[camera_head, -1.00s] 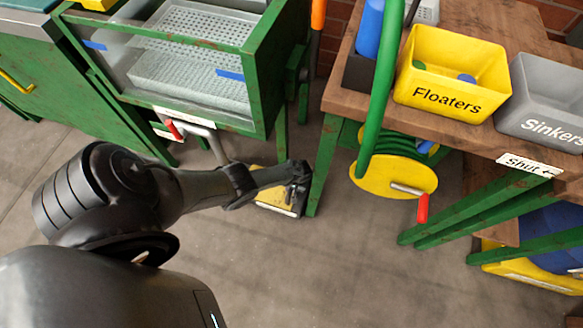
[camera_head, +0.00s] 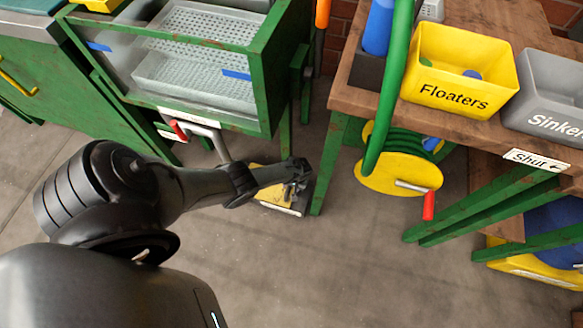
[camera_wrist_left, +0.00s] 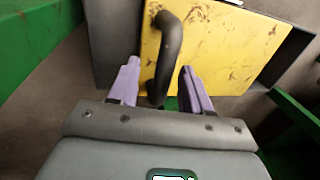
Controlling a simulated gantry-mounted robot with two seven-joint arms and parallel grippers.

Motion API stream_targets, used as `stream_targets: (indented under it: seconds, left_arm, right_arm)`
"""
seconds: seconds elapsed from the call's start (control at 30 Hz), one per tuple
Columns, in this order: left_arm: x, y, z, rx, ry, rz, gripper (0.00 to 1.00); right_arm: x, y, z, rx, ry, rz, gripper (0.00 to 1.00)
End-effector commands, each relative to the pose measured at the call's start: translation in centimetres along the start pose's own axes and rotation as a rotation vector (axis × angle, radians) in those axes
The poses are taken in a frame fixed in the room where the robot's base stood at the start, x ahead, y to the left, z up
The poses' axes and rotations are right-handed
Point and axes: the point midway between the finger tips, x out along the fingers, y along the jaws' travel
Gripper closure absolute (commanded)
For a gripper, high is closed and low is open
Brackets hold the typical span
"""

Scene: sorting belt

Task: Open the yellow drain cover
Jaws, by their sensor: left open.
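The yellow drain cover (camera_head: 279,197) lies low at floor level between the green tank stand and the wooden table's leg. In the left wrist view the cover (camera_wrist_left: 225,50) is a scuffed yellow plate with a dark curved handle (camera_wrist_left: 168,45). My left gripper (camera_head: 297,178) is over the cover. In the left wrist view its two purple fingers (camera_wrist_left: 159,82) are open, one on each side of the handle's near end. I cannot tell whether either finger touches the handle. In the head view my arm hides part of the cover and the handle. My right gripper is not in view.
A green table leg (camera_head: 327,165) stands just right of the cover. The green-framed tank (camera_head: 262,75) with a red-handled pipe (camera_head: 178,130) is behind. A yellow hose reel (camera_head: 400,175) hangs under the table at right. The grey floor in front is clear.

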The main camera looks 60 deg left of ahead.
Motion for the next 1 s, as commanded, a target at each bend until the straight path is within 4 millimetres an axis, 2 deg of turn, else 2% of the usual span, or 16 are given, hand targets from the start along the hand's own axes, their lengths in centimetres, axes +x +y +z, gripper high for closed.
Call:
stream_targets:
  seconds: [0.6, 0.8, 1.0]
  left_arm:
    - [-8.5, -0.1, 0.1, 0.000, 0.000, 0.000, 0.52]
    - [-10.1, -0.1, 0.1, 0.000, 0.000, 0.001, 0.52]
    - [-10.6, -0.1, 0.1, 0.000, -0.001, 0.000, 0.52]
  right_arm:
    - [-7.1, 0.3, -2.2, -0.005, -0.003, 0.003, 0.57]
    - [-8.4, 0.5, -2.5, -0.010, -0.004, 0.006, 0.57]
    - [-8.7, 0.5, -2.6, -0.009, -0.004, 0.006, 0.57]
